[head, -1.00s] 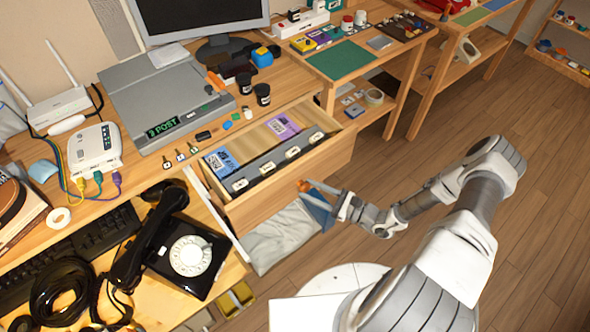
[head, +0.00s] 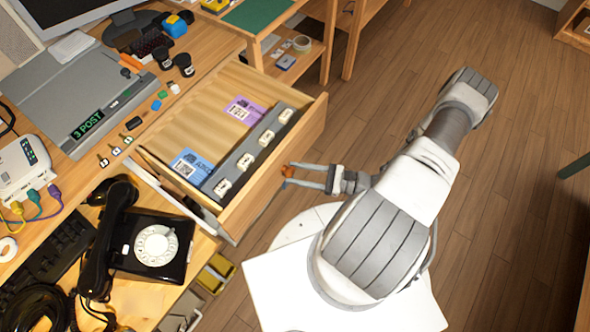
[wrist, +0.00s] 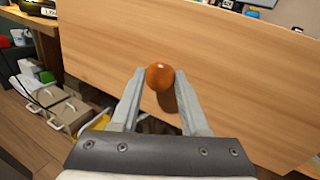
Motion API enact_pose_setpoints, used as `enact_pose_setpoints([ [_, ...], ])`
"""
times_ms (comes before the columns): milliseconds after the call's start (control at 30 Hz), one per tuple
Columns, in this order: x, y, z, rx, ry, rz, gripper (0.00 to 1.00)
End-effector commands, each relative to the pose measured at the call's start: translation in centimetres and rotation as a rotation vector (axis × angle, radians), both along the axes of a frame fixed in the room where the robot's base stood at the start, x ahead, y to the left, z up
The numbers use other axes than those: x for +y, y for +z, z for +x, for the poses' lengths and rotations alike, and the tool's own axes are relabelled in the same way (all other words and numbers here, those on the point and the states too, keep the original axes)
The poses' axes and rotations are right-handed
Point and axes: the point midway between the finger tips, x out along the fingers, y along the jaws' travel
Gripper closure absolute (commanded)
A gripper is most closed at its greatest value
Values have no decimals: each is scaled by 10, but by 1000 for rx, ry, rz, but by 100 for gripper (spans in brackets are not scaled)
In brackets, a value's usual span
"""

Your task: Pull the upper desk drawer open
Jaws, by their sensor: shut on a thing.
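The upper desk drawer (head: 270,184) stands pulled well out from the desk, with its inside showing in the head view. Its wooden front (wrist: 240,75) fills much of the wrist view. An orange-brown round knob (wrist: 160,77) sits on that front. My gripper (head: 288,172) is at the drawer front, its two fingers on either side of the knob and shut on it. The wrist view shows the fingertips (wrist: 160,74) flanking the knob.
In the drawer lie a purple card (head: 243,110), a blue card (head: 190,165) and a grey strip with white blocks (head: 252,152). A black dial phone (head: 153,245) stands on the desk at left. Bins (wrist: 70,112) sit below the drawer. Open floor lies to the right.

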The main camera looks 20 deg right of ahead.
Motion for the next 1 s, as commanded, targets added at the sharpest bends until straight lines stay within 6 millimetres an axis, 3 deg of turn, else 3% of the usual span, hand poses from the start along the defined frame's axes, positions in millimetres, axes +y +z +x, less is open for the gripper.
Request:
enact_pose_setpoints([
  [167, 1, -2, -1, 4, 3, -4, 100],
  [200, 1, -2, -1, 4, 3, -4, 51],
  [367, 1, -2, -1, 3, 2, -3, 25],
  [733, -5, -1, -3, 1, 0, -3, 25],
  [1000, -48, -2, -30, 1, -4, -6, 25],
])
